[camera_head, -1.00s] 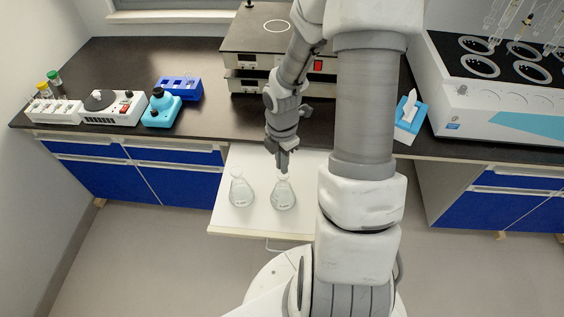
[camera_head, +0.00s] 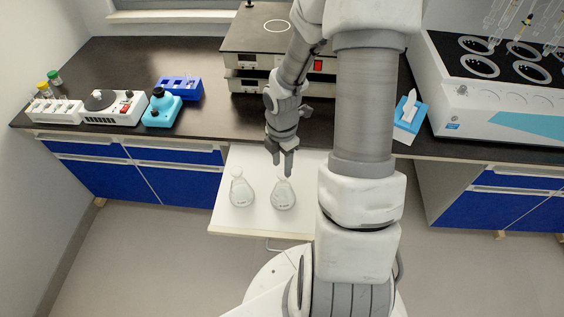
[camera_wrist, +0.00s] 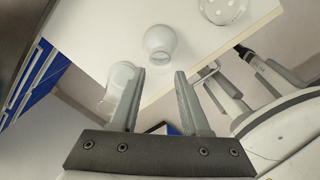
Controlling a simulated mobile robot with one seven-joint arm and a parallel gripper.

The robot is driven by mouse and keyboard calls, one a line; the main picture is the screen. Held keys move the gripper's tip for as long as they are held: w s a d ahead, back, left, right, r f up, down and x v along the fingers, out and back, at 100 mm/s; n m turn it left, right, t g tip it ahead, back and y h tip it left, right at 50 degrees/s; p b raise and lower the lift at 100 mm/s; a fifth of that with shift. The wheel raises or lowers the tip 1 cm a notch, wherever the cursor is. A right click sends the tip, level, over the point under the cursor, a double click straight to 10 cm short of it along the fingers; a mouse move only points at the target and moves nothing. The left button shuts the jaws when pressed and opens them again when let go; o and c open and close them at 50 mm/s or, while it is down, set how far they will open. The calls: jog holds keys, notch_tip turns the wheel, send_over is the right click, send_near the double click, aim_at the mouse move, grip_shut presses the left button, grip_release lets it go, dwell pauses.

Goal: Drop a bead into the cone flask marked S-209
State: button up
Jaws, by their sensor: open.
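Two clear cone flasks stand on the white pull-out board (camera_head: 226,222): a left flask (camera_head: 241,190) and a right flask (camera_head: 284,196). Each has a small dark label, too small to read, so I cannot tell which is S-209. My gripper (camera_head: 282,168) is open just above the right flask's mouth. In the wrist view the gripper (camera_wrist: 161,71) has its fingers apart with nothing between them. One flask (camera_wrist: 159,40) shows beyond the fingertips and another (camera_wrist: 118,82) partly behind the left finger. A round clear dish (camera_wrist: 223,9) holds several white dots, perhaps beads. No bead is clearly visible in either flask.
A large white bath (camera_head: 480,108) stands right. My arm hides the board's right part.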

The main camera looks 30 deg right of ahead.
notch_tip(320, 180, up, 18)
jog(key=p, duration=0.3)
jog(key=shift+f, duration=0.25)
dwell(0.6)
